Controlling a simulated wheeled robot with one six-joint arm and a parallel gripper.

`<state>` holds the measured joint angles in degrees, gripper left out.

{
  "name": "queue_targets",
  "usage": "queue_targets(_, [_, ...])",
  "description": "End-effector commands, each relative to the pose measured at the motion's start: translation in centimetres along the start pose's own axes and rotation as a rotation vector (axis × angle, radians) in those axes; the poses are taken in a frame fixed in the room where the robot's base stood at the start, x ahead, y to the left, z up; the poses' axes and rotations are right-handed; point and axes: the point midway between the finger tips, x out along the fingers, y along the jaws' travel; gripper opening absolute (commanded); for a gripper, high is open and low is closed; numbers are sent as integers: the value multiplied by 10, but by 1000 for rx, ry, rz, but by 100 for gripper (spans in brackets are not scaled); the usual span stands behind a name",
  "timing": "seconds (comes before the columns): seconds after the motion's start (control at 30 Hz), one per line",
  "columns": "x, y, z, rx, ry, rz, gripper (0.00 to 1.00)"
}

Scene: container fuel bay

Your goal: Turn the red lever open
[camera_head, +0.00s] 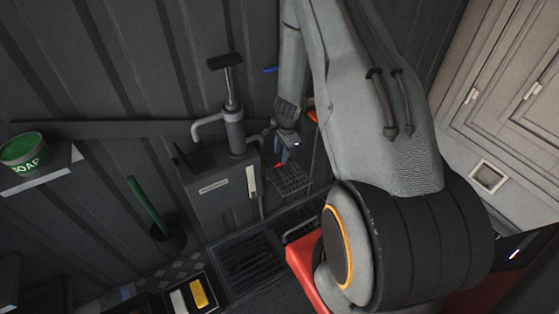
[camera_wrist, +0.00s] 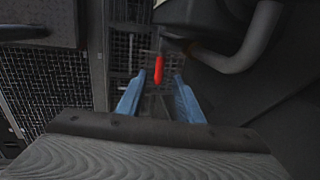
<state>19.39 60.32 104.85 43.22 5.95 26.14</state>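The red lever (camera_wrist: 158,69) shows in the wrist view as a short red bar below a dark fitting, beside a grey curved pipe. My gripper (camera_wrist: 160,76) is open, with its two blue fingers apart. The lever appears in the gap between the fingertips, a little nearer the left one; I cannot tell whether it is level with them in depth, and no contact shows. In the head view my gripper (camera_head: 286,156) is small, to the right of the grey pump tank, with a small red spot by its fingers. My arm hides part of that area.
The grey tank (camera_head: 222,190) carries a hand pump (camera_head: 234,115) and spout. A wire rack (camera_head: 291,180) sits below my gripper. A floor grate (camera_head: 255,262), a green-handled brush (camera_head: 148,205), a soap tin (camera_head: 22,150) on a shelf, and a white cabinet (camera_head: 510,90) stand around.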

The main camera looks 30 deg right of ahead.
Motion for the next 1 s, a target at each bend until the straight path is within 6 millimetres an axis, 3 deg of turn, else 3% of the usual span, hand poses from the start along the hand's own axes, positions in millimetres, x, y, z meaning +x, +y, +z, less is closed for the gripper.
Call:
queue_targets(0.2, [33, 1, 1, 0, 0, 2, 33])
queue_targets(0.4, [51, 0, 0, -2, 0, 0, 33])
queue_targets(0.8, [57, 0, 0, -3, 0, -1, 33])
queue_targets(0.87, [57, 0, 0, -3, 0, -1, 27])
queue_targets(1.0, [57, 0, 0, -3, 0, -1, 3])
